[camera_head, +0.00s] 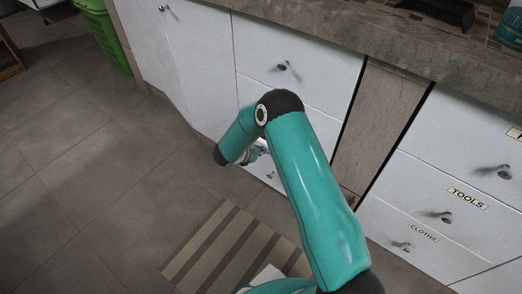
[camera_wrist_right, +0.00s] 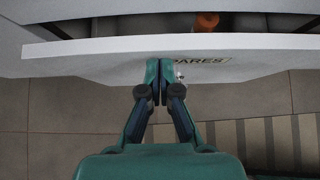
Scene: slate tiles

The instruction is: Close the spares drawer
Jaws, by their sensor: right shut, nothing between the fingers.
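The spares drawer (camera_wrist_right: 95,58) shows in the right wrist view as a white front with a partly covered label (camera_wrist_right: 208,61) reading "...PARES". It stands open, with a dark gap behind its top edge and an orange item (camera_wrist_right: 206,21) inside. My right gripper (camera_wrist_right: 158,72) is shut and empty, its tips at the middle of the drawer front, beside the label and a small metal knob. I cannot tell if they touch it. In the head view my right arm hides most of this low drawer, and only a bit of the gripper (camera_head: 257,151) shows. My left gripper is out of view.
White cabinets stand under a stone counter (camera_head: 330,33). Drawers labelled TOOLS (camera_head: 425,190) and CLOTHS (camera_head: 390,228) are on the right. A striped mat (camera_head: 215,250) lies on the tiled floor. A green bin (camera_head: 107,35) stands at the far left. The left floor is clear.

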